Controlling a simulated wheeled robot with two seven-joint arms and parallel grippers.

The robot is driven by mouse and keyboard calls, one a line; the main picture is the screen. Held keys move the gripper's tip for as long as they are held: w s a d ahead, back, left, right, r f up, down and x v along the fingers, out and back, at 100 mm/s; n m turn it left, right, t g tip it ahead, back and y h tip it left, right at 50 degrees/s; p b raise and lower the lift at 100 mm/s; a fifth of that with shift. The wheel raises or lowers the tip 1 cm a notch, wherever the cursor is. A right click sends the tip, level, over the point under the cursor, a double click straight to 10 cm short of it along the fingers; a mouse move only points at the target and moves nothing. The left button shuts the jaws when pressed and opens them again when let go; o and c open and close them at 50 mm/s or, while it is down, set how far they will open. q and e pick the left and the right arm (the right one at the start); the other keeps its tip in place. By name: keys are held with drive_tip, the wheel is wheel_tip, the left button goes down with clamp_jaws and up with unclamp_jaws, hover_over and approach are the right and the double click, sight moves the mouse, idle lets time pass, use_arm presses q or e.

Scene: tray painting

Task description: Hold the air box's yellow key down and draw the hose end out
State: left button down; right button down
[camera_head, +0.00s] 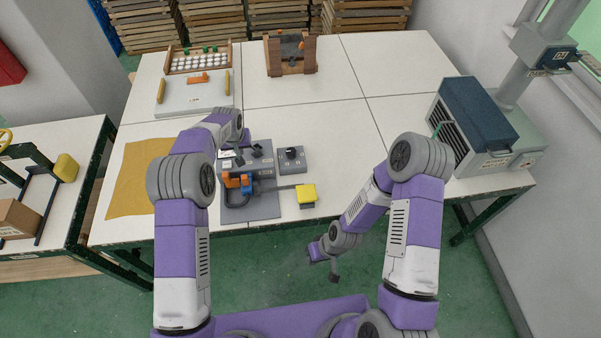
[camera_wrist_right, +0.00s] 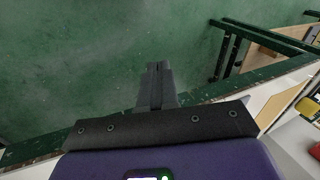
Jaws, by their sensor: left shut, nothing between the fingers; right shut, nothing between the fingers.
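The air box (camera_head: 263,165) is a grey unit with dark fittings near the table's front edge, left of centre. A yellow block (camera_head: 306,193), which looks like the yellow key, sits on a small grey base to its right. An orange fitting (camera_head: 240,181) and a dark hose (camera_head: 241,201) show at the box's left front; which part is the hose end I cannot tell. My left gripper (camera_head: 229,160) is shut at the box's back left, partly hidden by its wrist. My right gripper (camera_head: 334,274) hangs shut and empty in front of the table; its fingers (camera_wrist_right: 155,86) point at the floor.
A grey box with a black knob (camera_head: 291,159) stands right of the air box. A yellow cloth (camera_head: 141,185) lies at left, a white tray (camera_head: 195,95) behind. A louvred machine (camera_head: 475,125) stands at right. The table's middle is clear.

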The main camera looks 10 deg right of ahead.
drive_tip(key=w+r+n+h, duration=0.1)
drive_tip(key=w+r+n, duration=0.2)
drive_tip(key=w+n, duration=0.4)
drive_tip(key=w+d+r+n+h, duration=0.1)
drive_tip(key=w+r+n, duration=0.3)
drive_tip(key=w+n, duration=0.4)
drive_tip(key=w+r+n+h, duration=0.2)
drive_tip(key=w+r+n, duration=0.1)
drive_tip(key=w+n, duration=0.4)
drive_tip(key=shift+w+d+r+n, duration=0.1)
drive_tip(key=shift+w+r+n, duration=0.1)
drive_tip(key=shift+n, duration=0.45)
drive_tip(key=shift+w+d+r+n, duration=0.1)
drive_tip(key=shift+w+n, duration=0.1)
drive_tip(key=shift+n, duration=0.45)
drive_tip(key=shift+w+d+r+n, duration=0.1)
drive_tip(key=shift+w+r+n, duration=0.2)
drive_tip(key=shift+r+n, duration=0.1)
drive_tip(key=shift+f, duration=0.1)
